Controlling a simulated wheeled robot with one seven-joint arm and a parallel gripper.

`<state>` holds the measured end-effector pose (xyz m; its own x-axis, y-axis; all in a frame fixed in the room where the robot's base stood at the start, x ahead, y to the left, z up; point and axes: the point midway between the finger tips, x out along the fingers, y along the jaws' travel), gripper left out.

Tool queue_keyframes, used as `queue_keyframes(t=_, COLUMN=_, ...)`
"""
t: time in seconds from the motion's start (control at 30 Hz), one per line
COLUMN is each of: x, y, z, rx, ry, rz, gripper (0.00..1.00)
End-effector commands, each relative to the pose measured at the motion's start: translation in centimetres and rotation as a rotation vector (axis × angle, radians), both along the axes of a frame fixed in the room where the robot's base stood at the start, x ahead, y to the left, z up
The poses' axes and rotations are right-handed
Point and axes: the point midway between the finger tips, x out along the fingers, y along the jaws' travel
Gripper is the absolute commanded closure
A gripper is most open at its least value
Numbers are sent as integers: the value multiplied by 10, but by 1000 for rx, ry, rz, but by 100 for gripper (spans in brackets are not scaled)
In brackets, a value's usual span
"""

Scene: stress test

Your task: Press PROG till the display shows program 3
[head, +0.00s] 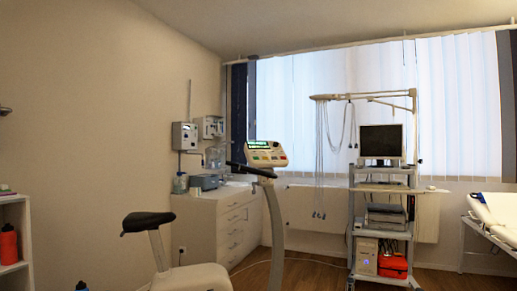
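An exercise bike stands in the middle of the room, with a black saddle (147,221) and a light post. Its console (266,153) sits on top of the post, tilted, with a small green display (259,145) and red and green marks below it. The console is far off and small. I cannot read the display's program number or tell which button is PROG. My gripper is not in view.
A wheeled cart (382,233) with a dark monitor (381,141) stands right of the bike. A white cabinet (216,226) is behind it, a shelf (15,212) with a red bottle (8,243) at left, and a bed (497,217) at right. Wooden floor (310,272) shows between bike and cart.

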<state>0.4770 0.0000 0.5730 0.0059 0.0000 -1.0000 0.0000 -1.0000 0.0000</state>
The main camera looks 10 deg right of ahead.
Motion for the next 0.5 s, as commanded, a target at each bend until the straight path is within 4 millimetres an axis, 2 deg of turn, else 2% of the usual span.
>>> queue_keyframes(t=0.1, x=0, y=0, z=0, rx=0, ry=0, rz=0, gripper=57)
queue_keyframes(t=0.23, x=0, y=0, z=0, rx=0, ry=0, rz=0, gripper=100)
queue_keyframes(t=0.5, x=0, y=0, z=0, rx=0, ry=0, rz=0, gripper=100)
